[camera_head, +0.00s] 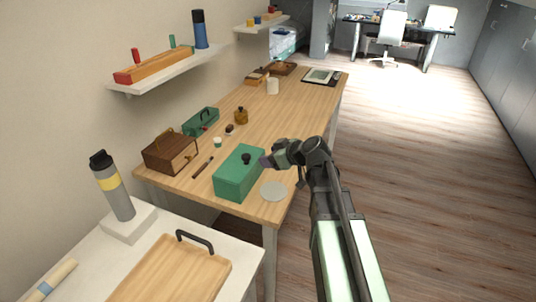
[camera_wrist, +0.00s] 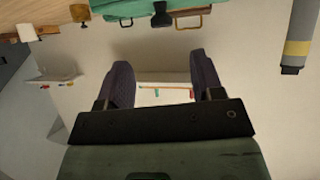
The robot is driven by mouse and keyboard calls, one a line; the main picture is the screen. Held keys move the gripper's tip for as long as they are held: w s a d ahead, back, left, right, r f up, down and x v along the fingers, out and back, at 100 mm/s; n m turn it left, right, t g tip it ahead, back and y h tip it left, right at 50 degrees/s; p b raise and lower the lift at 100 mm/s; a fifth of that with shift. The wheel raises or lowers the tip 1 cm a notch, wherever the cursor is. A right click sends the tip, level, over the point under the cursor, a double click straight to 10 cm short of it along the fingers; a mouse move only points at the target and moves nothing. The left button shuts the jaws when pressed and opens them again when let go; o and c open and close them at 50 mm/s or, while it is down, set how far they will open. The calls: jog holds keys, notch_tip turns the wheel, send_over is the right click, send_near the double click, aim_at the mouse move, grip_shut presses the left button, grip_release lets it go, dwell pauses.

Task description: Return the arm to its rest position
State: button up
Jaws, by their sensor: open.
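My gripper (camera_head: 268,160) is at the end of my bent arm, over the right edge of the wooden table (camera_head: 315,98), beside the green box (camera_head: 238,178) with a black knob. In the wrist view my gripper (camera_wrist: 163,88) has its two dark fingers spread wide with nothing between them. That view appears upside down and shows the wall with a shelf beyond the fingers. The green box also shows at its top edge (camera_wrist: 125,6). I cannot tell whether the gripper touches the box in the head view; they overlap there.
A grey disc (camera_head: 273,191) lies near the table's front corner. A brown wooden box (camera_head: 170,153), a green toolbox (camera_head: 201,121) and an amber bottle (camera_head: 241,116) stand further left and back. A bottle (camera_head: 113,187) and wooden tray (camera_head: 172,272) are in front. The floor at right (camera_head: 440,160) is clear.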

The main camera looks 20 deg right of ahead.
jog(key=s+a+f+m+g+h, duration=0.2)
jog(key=s+f+g, duration=0.1)
jog(key=s, duration=0.3)
jog(key=s+a+f+m+g+h, duration=0.2)
jog(key=s+a+m+g, duration=0.1)
jog(key=s, duration=0.4)
jog(key=s+a+f+m+g+h, duration=0.2)
jog(key=s+f+g, duration=0.1)
jog(key=s, duration=0.4)
jog(key=shift+s+a+f+m+g+h, duration=0.3)
jog(key=shift+g+h, duration=0.1)
jog(key=shift+g, duration=0.1)
